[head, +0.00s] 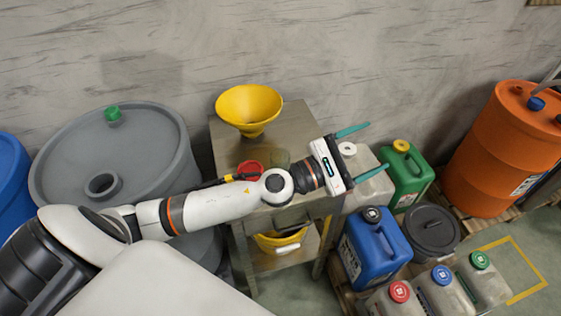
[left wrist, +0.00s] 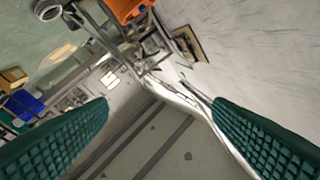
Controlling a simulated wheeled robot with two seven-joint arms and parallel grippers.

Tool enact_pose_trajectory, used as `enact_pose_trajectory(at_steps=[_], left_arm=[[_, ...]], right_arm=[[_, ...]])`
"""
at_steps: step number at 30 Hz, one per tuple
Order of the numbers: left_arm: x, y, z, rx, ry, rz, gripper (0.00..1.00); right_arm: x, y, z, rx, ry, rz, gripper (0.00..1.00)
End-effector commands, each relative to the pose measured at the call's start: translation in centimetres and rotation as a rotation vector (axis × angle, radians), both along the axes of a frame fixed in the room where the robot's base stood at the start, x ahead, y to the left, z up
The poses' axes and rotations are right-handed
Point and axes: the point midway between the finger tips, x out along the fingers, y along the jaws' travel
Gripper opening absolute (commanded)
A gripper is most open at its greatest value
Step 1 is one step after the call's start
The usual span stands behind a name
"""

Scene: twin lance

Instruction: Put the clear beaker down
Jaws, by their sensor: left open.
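My left gripper (head: 378,146) is open, its two teal fingers spread wide and pointing right, with nothing between them in the head view. In the left wrist view the two teal fingers (left wrist: 160,102) are also wide apart and empty. A faint, see-through greenish shape that looks like the clear beaker (head: 277,158) stands on the metal table (head: 296,118), behind my left forearm and left of the gripper body. The arm hides its lower part, and the gripper is apart from it. My right gripper is not in view.
A yellow funnel (head: 249,107) and a red item (head: 249,168) are on the table. A green canister (head: 406,175), blue canister (head: 374,246) and several capped jugs stand right. A grey drum (head: 150,150) is left, an orange drum (head: 505,145) far right.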

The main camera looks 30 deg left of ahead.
Motion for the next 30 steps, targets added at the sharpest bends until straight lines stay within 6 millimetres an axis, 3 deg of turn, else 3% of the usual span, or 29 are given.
enact_pose_trajectory(at_steps=[5,9,13,18,22,30], left_arm=[[-1.0,6.0,-2.6,-0.319,0.192,0.370,0.74],[-3.5,11.0,-6.5,-0.494,0.356,0.673,0.74],[-6.7,14.2,-9.8,-0.581,0.478,0.896,0.74],[-9.2,16.1,-12.0,-0.624,0.558,1.049,0.74],[-8.5,17.0,-12.7,-0.628,0.567,1.074,0.74],[-4.6,18.9,-14.0,-0.626,0.564,1.070,0.74]], right_arm=[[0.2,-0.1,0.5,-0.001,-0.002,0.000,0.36],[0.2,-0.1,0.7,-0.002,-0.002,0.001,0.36],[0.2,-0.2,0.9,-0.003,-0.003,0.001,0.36],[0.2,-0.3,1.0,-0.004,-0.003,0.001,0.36],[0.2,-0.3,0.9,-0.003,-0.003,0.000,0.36],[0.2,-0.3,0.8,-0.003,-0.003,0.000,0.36]])
